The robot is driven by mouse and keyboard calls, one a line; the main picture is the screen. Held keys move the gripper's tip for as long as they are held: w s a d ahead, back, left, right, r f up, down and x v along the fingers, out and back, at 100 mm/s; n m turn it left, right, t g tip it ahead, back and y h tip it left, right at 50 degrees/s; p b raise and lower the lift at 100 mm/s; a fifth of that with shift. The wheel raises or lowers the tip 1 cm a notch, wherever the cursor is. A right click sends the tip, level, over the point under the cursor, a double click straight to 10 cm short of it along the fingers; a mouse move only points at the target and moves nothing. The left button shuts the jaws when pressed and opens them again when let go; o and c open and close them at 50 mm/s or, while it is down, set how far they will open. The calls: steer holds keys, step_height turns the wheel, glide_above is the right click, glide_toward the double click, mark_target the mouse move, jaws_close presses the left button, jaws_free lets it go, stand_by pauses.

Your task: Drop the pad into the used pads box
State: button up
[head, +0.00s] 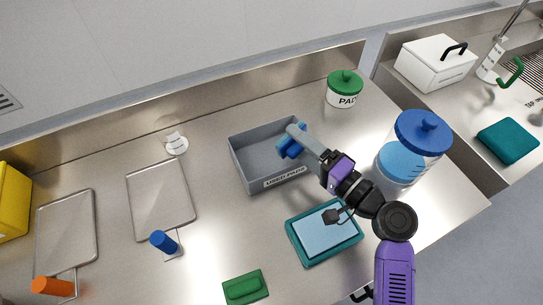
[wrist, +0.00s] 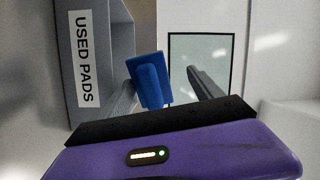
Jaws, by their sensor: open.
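The used pads box (head: 241,168) is a grey open box on the steel bench, with a "USED PADS" label on its front. Its wall and label show at the left of the wrist view (wrist: 119,45). My gripper (head: 293,135) is over the box's right part. In the wrist view its fingers (wrist: 166,88) are spread apart. A blue pad with a raised grip (wrist: 150,82) is by the left finger; it also shows at the gripper's tip in the head view (head: 287,148). I cannot tell whether the pad touches the finger or how high it is.
A white pot with a green lid (head: 344,89) stands behind right, and a clear jar with a blue lid (head: 424,132) stands right. A teal tray (head: 325,255) lies in front. Two metal trays (head: 160,200) lie left. A green block (head: 244,287) lies near the front.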

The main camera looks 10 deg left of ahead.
mark_target(294, 141)
steer(key=shift+b+v, duration=0.3)
steer(key=shift+v, duration=1.6)
